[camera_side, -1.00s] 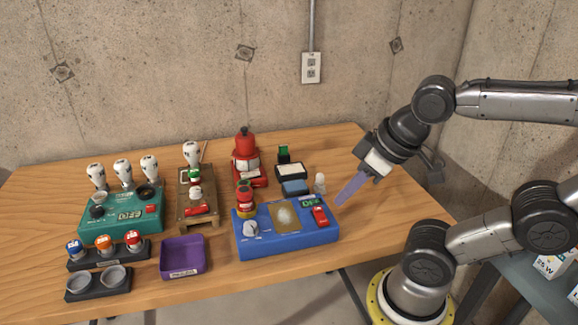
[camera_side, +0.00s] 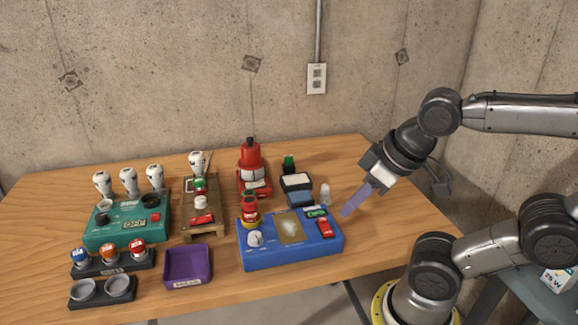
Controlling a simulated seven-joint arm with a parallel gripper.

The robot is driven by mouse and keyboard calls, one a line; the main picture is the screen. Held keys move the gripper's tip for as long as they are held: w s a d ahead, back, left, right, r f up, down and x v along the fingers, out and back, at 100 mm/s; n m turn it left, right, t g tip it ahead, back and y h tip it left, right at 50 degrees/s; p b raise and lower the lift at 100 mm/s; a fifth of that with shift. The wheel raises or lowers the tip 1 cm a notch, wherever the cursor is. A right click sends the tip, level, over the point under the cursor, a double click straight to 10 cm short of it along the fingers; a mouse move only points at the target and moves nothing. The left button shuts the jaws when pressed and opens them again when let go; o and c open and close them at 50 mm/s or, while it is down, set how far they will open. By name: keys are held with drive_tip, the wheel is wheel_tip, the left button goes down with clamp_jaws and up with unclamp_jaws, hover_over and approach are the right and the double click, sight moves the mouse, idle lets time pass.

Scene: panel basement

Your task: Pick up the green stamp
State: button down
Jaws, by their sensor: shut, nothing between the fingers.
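A small green block with a black lower part (camera_side: 289,164), which looks like the green stamp, stands upright at the back of the table. It is just behind a white-topped pad (camera_side: 297,182). My gripper (camera_side: 346,212) is shut and empty, with its pale violet fingers pointing down and left. It hangs to the right of the pad and near the right end of the blue panel, well apart from the green block. The height of the fingertips above the table is hard to tell.
A blue panel box (camera_side: 290,254) with a red switch is at front centre. A small pale figure-like piece (camera_side: 325,194) stands near the fingers. A red device (camera_side: 251,170) is left of the pad. A purple tray (camera_side: 188,281) and teal box (camera_side: 127,229) are further left. The table's right part is clear.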

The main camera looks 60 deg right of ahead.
drive_tip(key=c, duration=0.5)
unclamp_jaws()
